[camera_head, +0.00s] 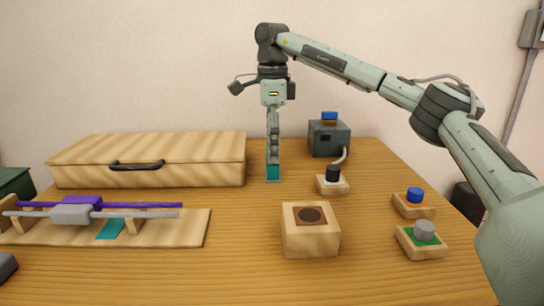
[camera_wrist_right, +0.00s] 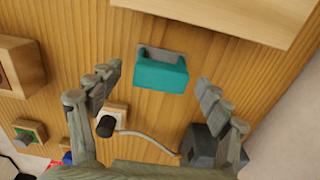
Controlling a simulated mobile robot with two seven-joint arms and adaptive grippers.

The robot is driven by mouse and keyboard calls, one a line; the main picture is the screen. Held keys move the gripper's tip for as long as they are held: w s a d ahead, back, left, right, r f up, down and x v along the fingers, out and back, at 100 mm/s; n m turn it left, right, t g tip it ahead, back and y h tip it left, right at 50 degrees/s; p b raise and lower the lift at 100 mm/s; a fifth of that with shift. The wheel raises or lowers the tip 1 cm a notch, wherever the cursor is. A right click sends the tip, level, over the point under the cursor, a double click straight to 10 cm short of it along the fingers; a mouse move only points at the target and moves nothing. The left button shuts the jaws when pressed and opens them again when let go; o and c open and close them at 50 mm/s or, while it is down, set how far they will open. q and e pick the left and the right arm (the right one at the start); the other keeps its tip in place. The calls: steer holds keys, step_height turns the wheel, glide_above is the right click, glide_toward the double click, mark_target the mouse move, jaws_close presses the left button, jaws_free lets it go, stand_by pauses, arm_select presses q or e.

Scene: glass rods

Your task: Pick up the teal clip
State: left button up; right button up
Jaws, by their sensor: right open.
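The teal clip (camera_head: 273,171) stands on the wooden table behind the middle, just right of the long wooden case. In the right wrist view the clip (camera_wrist_right: 161,74) is a teal block with a grey recess on one side. My right gripper (camera_head: 273,148) points straight down over the clip and partly hides it in the head view. In the right wrist view its fingers (camera_wrist_right: 159,80) are spread wide, with the clip beyond and between the tips, and nothing is held. My left gripper is not recognizable in either view.
The wooden case (camera_head: 200,162) stands left of the clip. A grey box (camera_head: 329,138) with a blue top and a black-knobbed block (camera_head: 333,183) are to its right. A wooden cube (camera_head: 310,238) is in front. A rod rack (camera_head: 190,228) holds purple and grey rods at left.

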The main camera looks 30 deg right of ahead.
step_height(320, 180, down, 2)
steer(key=shift+f, duration=0.2)
steer(key=c, duration=1.2)
arm_select(q)
steer(key=shift+f, duration=0.1)
arm_select(e)
steer(key=shift+c, duration=0.2)
steer(key=shift+r, duration=0.15)
step_height(320, 180, up, 4)
steer(key=shift+a+r, duration=0.1)
steer(key=shift+a, duration=0.05)
steer(key=a+r, duration=0.2)
steer(key=a, duration=0.1)
steer(key=w+a+r, duration=0.1)
steer(key=a+r, duration=0.1)
steer(key=a, duration=0.1)
steer(key=a+r, duration=0.2)
steer(key=a, duration=0.2)
steer(key=shift+w, duration=0.4)
arm_select(q)
steer(key=shift+s+f, duration=0.2)
steer(key=shift+f, duration=0.3)
arm_select(e)
steer(key=shift+w+a+r, duration=0.1)
steer(key=shift+a+r, duration=0.2)
steer(key=shift+a, duration=0.3)
